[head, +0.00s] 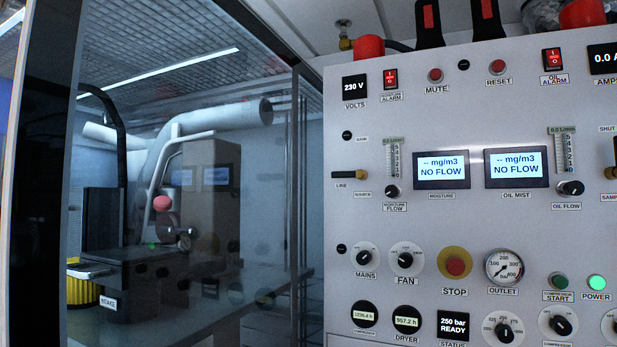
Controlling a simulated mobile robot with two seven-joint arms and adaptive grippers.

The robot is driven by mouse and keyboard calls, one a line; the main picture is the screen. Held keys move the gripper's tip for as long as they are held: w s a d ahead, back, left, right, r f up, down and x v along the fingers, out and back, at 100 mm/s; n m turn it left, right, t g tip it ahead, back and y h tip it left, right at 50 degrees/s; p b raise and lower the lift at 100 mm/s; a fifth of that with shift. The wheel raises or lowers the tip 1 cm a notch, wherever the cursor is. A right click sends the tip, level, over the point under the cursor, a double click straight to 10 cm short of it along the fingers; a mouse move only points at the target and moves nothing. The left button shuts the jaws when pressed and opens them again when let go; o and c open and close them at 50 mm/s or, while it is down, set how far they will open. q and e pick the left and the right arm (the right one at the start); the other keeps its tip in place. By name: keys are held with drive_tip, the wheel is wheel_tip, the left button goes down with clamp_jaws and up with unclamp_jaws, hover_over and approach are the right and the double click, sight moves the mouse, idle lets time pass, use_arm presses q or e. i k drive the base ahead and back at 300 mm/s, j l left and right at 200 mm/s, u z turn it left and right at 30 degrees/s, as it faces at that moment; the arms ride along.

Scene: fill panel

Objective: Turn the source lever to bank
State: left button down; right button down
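The source lever (350,175) is a small handle, dark at the left and brass at the right, on the light grey panel (450,225) in the head view. It lies level and points left, just above a small LINE label (341,185). A SOURCE label (362,193) sits below its right end. A small label above it (361,137) seems to read BANK. Neither of my grippers is in view.
The moisture flow knob (392,191) and its flow tube (394,158) stand close right of the lever. The mains knob (363,257) is below. A glass enclosure with machinery (190,200) fills the left side. Red-topped fittings (369,47) stand above the panel.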

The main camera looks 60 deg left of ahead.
sight(357, 174)
drive_tip(key=k+l+u, duration=0.1)
drive_tip(key=u, duration=1.6)
drive_tip(key=l+z, duration=0.25)
drive_tip(key=k+j, duration=0.05)
drive_tip(key=j, duration=0.05)
